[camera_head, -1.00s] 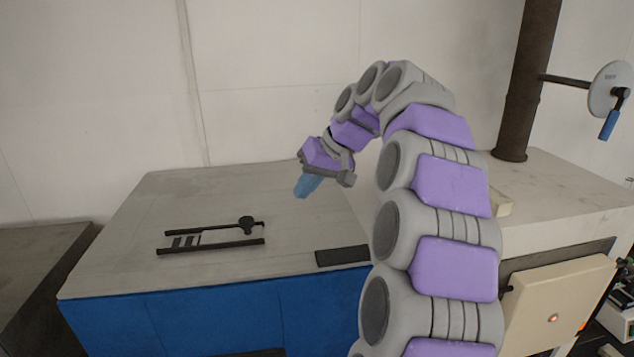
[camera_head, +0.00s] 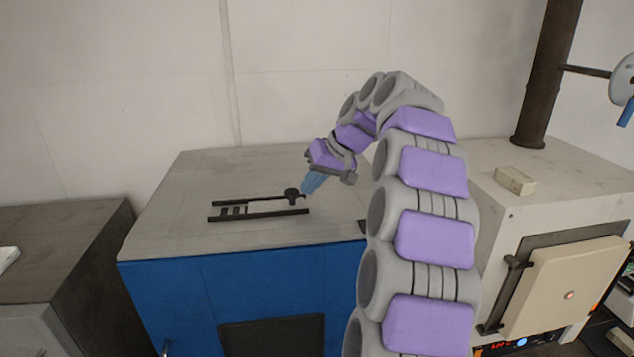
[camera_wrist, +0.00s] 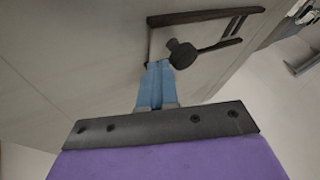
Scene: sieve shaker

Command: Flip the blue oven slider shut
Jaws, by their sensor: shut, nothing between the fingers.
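The blue oven (camera_head: 265,290) has a grey top. On the top lies the slider, two dark parallel rails (camera_head: 255,214) with short crossbars at the left end and a dark round knob (camera_head: 291,194) near the right end. My gripper (camera_head: 308,190) has its blue fingers shut and empty, pointing down just right of the knob in the head view. In the wrist view the fingertips (camera_wrist: 158,68) appear close beside the knob (camera_wrist: 182,54); I cannot tell whether they touch it. The rails also show in the wrist view (camera_wrist: 205,16).
A cream furnace with a door (camera_head: 565,285) stands to the right, with a small pale block (camera_head: 515,181) and a dark column (camera_head: 545,75) on its top. A dark cabinet (camera_head: 65,240) stands at the left. The oven top's left part is clear.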

